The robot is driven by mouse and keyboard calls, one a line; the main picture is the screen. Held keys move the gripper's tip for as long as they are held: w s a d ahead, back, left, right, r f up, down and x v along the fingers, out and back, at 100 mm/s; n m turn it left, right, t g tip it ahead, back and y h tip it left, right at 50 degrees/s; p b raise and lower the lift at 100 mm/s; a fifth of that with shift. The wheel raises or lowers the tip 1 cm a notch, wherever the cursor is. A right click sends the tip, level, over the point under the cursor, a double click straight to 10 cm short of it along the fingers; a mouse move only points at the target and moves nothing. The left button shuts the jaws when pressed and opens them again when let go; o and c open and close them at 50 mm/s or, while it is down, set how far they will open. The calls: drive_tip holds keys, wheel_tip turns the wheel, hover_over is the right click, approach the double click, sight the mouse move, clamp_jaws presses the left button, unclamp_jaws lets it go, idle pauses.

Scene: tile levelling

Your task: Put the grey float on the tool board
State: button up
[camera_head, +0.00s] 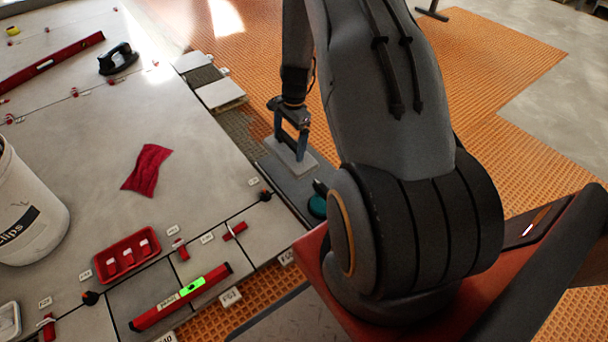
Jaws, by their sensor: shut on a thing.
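The grey float (283,153), a flat pale grey plate with a dark handle, is in my gripper (290,139). My gripper points down and its fingers are shut on the handle. The float is over the far part of the tool board (287,184), a dark grey board right of the tiled floor. I cannot tell whether the plate touches the board. A teal round item (317,206) is at the board's near end, partly hidden by my arm.
A red cloth (148,169), a red tray (127,255), a red level (180,297) and a white bucket (30,205) are on the tiles at left. A black-handled tool (118,59) stands farther back. Orange matting (425,75) lies behind my arm.

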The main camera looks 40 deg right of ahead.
wheel_tip(320, 180, down, 10)
drive_tip(key=b, duration=0.4)
drive_tip(key=shift+r+b, duration=0.15)
drive_tip(key=shift+b, duration=0.2)
drive_tip(key=o, duration=0.7)
drive_tip(key=shift+f, duration=0.2)
drive_tip(key=shift+o, duration=0.5)
drive_tip(key=r+p, duration=0.2)
drive_tip(key=r, duration=0.2)
drive_tip(key=d+r+p, duration=0.1)
drive_tip(key=r+p, duration=0.1)
drive_tip(key=r, duration=0.2)
drive_tip(key=r+p, duration=0.2)
drive_tip(key=r, duration=0.2)
drive_tip(key=shift+d+r, duration=0.15)
drive_tip(key=shift+d, duration=0.25)
